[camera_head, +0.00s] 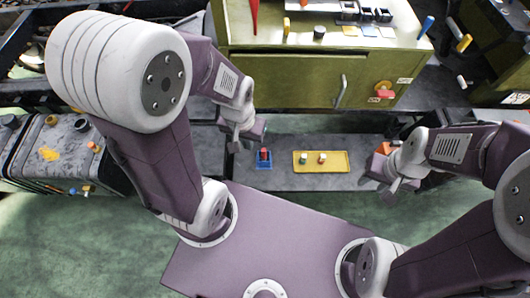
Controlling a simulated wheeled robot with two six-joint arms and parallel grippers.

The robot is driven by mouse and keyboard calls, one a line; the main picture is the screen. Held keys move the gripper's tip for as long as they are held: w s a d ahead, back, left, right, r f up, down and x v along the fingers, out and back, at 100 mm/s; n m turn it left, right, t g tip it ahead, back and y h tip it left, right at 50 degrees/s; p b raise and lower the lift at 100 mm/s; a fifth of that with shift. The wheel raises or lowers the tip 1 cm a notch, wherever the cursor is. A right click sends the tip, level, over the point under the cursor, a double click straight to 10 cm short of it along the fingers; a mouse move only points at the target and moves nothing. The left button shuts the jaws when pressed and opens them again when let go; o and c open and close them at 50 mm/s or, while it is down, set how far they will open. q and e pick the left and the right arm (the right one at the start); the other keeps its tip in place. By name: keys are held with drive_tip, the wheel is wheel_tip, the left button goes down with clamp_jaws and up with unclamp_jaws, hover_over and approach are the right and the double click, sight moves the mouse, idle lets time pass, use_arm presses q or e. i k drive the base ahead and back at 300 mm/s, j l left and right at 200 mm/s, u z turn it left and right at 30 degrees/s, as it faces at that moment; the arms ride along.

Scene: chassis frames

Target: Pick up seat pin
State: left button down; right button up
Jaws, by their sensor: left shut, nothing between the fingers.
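The view shows several small parts, and I cannot tell for sure which one is the seat pin. My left gripper (236,143) is shut and empty, above and to the left of the blue tray. My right gripper (380,186) is to the right of the yellow tray, apart from it; its jaws are too small and angled to judge.
An orange item (384,148) lies beside my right gripper. A green cabinet (290,78) with tools on top stands behind the bench. A grey case (62,150) with small coloured parts is at the left. The bench (285,183) is bare in front of the trays.

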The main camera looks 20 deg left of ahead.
sight(263, 156)
drive_tip(key=k+j, duration=0.1)
drive_tip(key=j, duration=0.95)
drive_tip(key=k+j, duration=0.15)
drive_tip(key=j, duration=0.85)
drive_tip(key=k+j+z, duration=0.1)
drive_tip(key=j, duration=0.45)
drive_tip(key=k, duration=0.05)
